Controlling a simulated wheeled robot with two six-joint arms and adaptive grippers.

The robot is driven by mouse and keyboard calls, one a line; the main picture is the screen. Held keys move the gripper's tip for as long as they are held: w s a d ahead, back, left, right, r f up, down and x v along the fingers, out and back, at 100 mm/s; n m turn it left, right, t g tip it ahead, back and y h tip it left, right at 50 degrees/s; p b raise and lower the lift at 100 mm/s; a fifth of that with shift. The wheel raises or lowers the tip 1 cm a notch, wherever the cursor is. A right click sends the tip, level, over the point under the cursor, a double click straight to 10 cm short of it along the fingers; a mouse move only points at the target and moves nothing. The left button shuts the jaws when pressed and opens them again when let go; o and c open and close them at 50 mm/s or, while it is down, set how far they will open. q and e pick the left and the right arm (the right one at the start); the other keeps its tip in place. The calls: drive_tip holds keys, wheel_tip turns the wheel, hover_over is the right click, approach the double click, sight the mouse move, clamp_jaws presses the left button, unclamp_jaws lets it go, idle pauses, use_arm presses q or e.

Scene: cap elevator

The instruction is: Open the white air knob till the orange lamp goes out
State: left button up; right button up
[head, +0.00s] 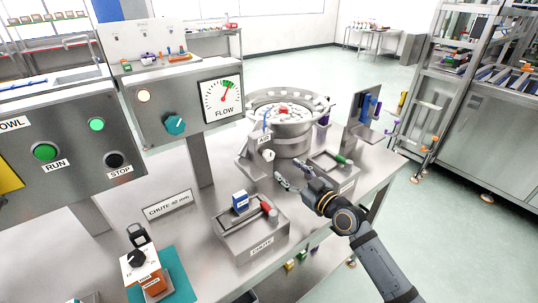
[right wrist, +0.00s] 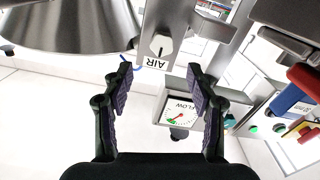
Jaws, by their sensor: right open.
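The white air knob (head: 268,154) sits on a grey post under an AIR label, at the middle of the head view. In the right wrist view the knob (right wrist: 161,45) shows upside down, ahead of and between the fingers, with a dark line on its face. My right gripper (head: 290,173) is open and empty, just right of and below the knob, apart from it. Its two fingers also show in the right wrist view (right wrist: 159,78). The lamp (head: 144,96) on the grey panel looks pale, orange-white and bright. My left gripper is not in view.
The FLOW gauge (head: 222,99) has its needle near the green band. A teal knob (head: 175,124) is on the same panel. A round bowl feeder (head: 283,122) stands behind the post. Grey trays, one marked CHUTE (head: 251,236), lie in front and to the right.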

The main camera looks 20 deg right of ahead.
sight(271, 157)
drive_tip(key=x, duration=0.4)
drive_tip(key=shift+w+a+r, duration=0.1)
drive_tip(key=shift+a, duration=0.05)
drive_tip(key=shift+f+p+x, duration=0.1)
drive_tip(key=shift+p+x, duration=0.1)
drive_tip(key=shift+x, duration=0.4)
drive_tip(key=shift+f+p+x, duration=0.15)
drive_tip(key=shift+p+x, duration=0.05)
drive_tip(key=shift+x, duration=0.45)
drive_tip(key=x, duration=0.3)
drive_tip(key=shift+w, duration=0.1)
drive_tip(key=shift+c, duration=0.3)
drive_tip(key=c, duration=1.1)
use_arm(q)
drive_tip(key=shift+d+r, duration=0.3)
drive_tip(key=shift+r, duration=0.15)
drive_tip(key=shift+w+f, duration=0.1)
use_arm(e)
drive_tip(key=shift+f, duration=0.1)
